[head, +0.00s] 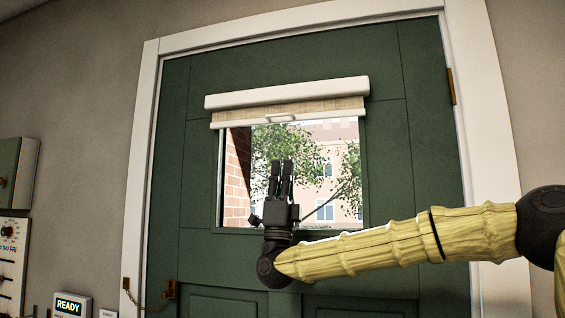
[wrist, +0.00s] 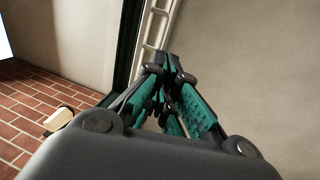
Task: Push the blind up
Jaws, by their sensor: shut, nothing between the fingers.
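The blind (head: 340,104) is a beige woven strip under a white head box (head: 290,93) at the top of the door window. Only a short band hangs down. Its white bottom bar (head: 245,122) carries a small pull handle (head: 281,118) near the middle. Most of the window glass (head: 325,165) below is uncovered. My gripper (head: 282,162) points upward in front of the window, with its fingertips below the handle and apart from it in the picture. Its fingers are shut and empty; they also show in the wrist view (wrist: 168,62). The blind is not recognisable in the wrist view.
The window is set in a green door (head: 190,190) with a white frame (head: 140,170) and a hinge (head: 451,86) at right. A chain latch (head: 168,290) is at lower left. Wall boxes (head: 14,175) and a READY display (head: 70,305) are further left. The wrist view shows red brick (wrist: 30,100).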

